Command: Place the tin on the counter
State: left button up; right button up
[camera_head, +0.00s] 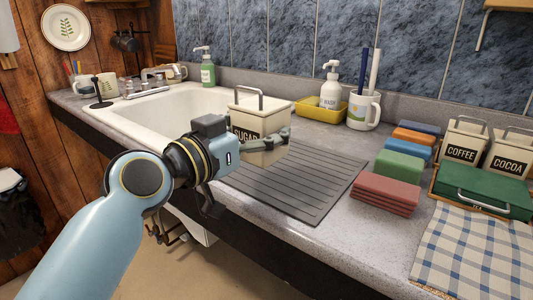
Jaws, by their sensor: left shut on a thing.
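A cream tin (264,114) with a dark SUGAR label and a grey handle on its lid is in my left gripper (268,146). The gripper is shut on the tin's lower part and partly hides it. The tin is upright at the sink's right edge, by the dark ribbed drying mat (305,182). I cannot tell whether its base touches anything. The speckled grey counter (352,240) runs along the wall. My right gripper is not in view.
Behind are a yellow tray (310,113) with a white soap bottle (330,86) and a mug (363,110). The white sink (170,115) is left.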

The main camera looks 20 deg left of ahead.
pick_arm(q)
jog(key=w, duration=0.1)
jog(key=w+f, duration=0.2)
jog(key=shift+w+a, duration=0.2)
jog(key=shift+w, duration=0.1)
jog(key=shift+f+b, duration=0.8)
jog(key=shift+f, duration=1.2)
jog(key=shift+f, duration=0.2)
jog(key=o, duration=1.7)
